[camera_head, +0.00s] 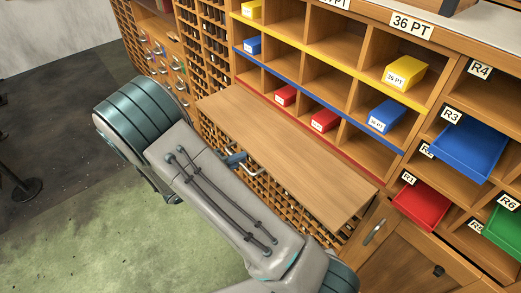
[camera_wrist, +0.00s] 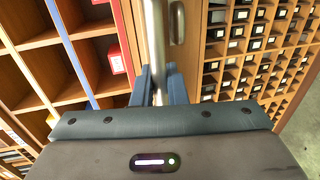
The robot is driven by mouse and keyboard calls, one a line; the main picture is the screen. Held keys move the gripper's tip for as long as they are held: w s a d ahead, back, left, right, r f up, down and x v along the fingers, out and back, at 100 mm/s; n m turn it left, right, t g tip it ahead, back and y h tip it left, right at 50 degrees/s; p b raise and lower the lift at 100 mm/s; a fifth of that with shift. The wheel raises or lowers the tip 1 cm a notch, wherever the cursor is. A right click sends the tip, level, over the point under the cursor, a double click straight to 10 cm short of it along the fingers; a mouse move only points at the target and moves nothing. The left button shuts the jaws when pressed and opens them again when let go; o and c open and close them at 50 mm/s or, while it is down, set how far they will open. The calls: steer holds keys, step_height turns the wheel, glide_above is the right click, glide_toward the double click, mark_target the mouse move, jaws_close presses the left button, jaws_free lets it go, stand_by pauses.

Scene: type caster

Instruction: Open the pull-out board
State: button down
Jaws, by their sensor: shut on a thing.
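The pull-out board (camera_head: 285,145) is a flat wooden board jutting out from the cabinet below the shelf compartments. Its top is bare. A metal bar handle (camera_head: 251,171) is partly visible at its front edge, and the bar (camera_wrist: 155,35) runs upright in the wrist view. My gripper (camera_head: 236,160) is at this front edge, partly hidden behind my arm in the head view. In the wrist view, its two blue fingers (camera_wrist: 158,84) are shut on the bar, one on each side of it.
Shelf compartments above the board hold small boxes, including a red box (camera_head: 324,120) and a blue box (camera_head: 386,116). A blue tray (camera_head: 467,150) and a red tray (camera_head: 421,205) stick out at the right. A cabinet door handle (camera_head: 375,231) is below. Open floor (camera_head: 75,215) lies left.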

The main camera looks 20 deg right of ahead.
steer(key=f+b+v, duration=0.1)
steer(key=f+v, duration=0.1)
steer(key=v, duration=0.7)
steer(key=shift+s+a, duration=0.2)
steer(key=shift+a, duration=0.3)
steer(key=c, duration=1.5)
jaws_free()
steer(key=v, duration=1.3)
steer(key=shift+a+r, duration=0.1)
steer(key=shift+a, duration=0.3)
steer(key=shift+s, duration=0.15)
